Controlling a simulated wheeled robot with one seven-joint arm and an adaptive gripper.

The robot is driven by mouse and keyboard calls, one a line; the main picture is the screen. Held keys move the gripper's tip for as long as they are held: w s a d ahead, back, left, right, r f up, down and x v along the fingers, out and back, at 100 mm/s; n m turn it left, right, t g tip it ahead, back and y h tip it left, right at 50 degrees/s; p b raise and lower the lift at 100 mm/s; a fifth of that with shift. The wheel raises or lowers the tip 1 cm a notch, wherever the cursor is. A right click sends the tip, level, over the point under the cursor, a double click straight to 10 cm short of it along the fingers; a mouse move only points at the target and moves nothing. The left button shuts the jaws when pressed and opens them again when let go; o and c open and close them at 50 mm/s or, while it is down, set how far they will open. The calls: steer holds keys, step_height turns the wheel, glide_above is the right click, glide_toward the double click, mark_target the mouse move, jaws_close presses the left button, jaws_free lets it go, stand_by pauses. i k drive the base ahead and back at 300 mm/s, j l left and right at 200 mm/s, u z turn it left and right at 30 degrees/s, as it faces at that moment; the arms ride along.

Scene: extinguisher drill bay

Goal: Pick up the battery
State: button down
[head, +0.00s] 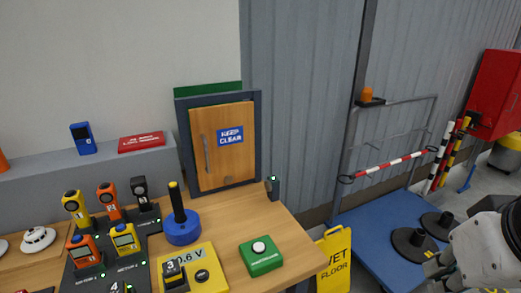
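No object carries a readable battery label. A small black block marked 3 (173,271), which looks like a battery, sits on a yellow unit (205,277) whose display reads about 0.6 V, at the front of the wooden bench. A similar dark block marked 4 (115,288) is cut off by the bottom edge, on a dark dock (142,262). My gripper (436,272) is at the lower right, partly cut off, well right of the bench and in front of the blue platform. I cannot make out whether its fingers are apart.
Yellow and orange handheld meters (123,238) stand in the dock. A blue-based black handle (182,226) and a green button box (261,256) stand on the bench (285,240).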

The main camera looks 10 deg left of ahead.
mark_target(173, 274)
steer(key=i+j+u, duration=0.2)
steer(key=j, duration=0.2)
steer(key=j+u, duration=0.15)
steer(key=j, duration=0.3)
steer(key=i+j+u, duration=0.2)
steer(key=j, duration=0.2)
